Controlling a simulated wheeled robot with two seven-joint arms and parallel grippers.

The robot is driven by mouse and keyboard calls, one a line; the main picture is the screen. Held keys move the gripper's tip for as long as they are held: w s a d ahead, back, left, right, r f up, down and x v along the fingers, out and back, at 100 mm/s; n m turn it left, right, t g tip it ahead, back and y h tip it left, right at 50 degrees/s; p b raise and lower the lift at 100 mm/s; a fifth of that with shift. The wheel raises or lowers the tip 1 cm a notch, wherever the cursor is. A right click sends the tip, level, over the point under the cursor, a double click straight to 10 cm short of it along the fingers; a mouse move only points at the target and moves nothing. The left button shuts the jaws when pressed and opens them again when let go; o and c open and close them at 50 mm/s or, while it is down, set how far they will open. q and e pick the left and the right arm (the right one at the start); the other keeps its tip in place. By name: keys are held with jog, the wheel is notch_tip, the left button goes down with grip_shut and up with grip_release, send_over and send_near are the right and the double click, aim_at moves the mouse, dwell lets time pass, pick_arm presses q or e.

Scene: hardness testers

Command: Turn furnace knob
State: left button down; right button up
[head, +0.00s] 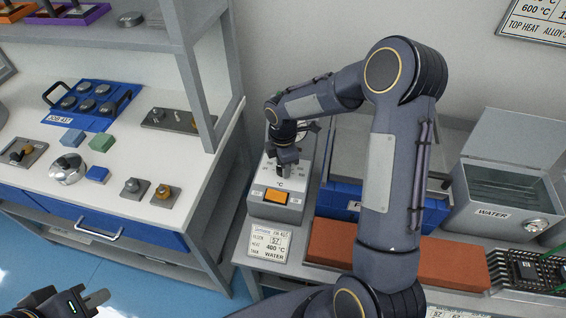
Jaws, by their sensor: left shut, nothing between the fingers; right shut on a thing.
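The grey furnace control box (296,210) stands on the right-hand bench, with an orange display (276,196) and a °C mark on its sloped face. My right gripper (285,170) reaches down onto this face, just above the display, and is shut on the furnace knob. The knob is hidden by the fingers, so its pointer and setting cannot be read. My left gripper (98,299) is shut and empty at the bottom left, over the floor, far from the control box.
A card (268,243) reading 480 °C and WATER stands before the box. A reddish-brown block (330,241), blue bin (335,203) and metal WATER tank (500,210) lie to the right, partly behind my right arm. The left bench (120,185) holds several small blocks and fixtures.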

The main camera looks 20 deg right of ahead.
dwell(0.5)
jog(key=o, duration=1)
jog(key=shift+r, duration=0.1)
notch_tip(320, 180, up, 8)
jog(key=shift+f, duration=0.25)
jog(key=shift+r, duration=0.1)
